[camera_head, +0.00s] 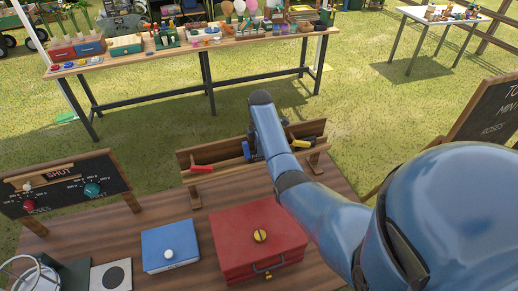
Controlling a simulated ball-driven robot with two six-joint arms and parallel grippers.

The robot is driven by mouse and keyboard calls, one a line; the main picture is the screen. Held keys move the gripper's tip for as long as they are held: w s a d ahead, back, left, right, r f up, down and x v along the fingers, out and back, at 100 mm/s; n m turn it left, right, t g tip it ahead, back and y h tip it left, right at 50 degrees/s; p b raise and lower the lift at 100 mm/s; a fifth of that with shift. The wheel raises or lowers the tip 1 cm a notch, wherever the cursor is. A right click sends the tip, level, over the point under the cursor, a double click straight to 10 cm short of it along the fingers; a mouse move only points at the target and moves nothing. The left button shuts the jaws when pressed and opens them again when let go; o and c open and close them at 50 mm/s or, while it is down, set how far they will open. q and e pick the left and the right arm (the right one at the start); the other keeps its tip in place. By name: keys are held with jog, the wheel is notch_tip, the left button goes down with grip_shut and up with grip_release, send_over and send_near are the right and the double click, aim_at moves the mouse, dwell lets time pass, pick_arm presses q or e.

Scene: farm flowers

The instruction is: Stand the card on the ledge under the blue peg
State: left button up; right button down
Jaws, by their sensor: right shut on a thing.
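A wooden rack (228,156) with a ledge stands at the back of the brown table. A blue peg (246,150) shows near the middle of the rack, close to my arm. My right arm crosses in front of the rack from the right. My right gripper (258,148) is at the rack, just right of the blue peg, and is mostly hidden by its own arm. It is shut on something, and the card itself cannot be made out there. My left gripper is out of view.
A red piece (201,168) and a yellow peg (299,142) are on the rack. A red box (238,262) and a blue box (170,247) stand in front. A dark board (62,187) with a SHUT sign is at left. A stocked bench (220,45) stands beyond on grass.

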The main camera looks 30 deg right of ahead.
jog(key=shift+s+d+f, duration=0.15)
jog(key=shift+d+f, duration=0.05)
jog(key=shift+d, duration=0.1)
jog(key=c, duration=1.3)
grip_release()
jog(key=shift+o, duration=1)
jog(key=shift+w+a, duration=0.25)
jog(key=shift+s+d+r, duration=0.1)
jog(key=shift+r, duration=0.55)
notch_tip(320, 180, up, 4)
jog(key=shift+r+b, duration=0.1)
jog(key=shift+b, duration=0.8)
notch_tip(320, 180, up, 7)
jog(key=p, duration=0.5)
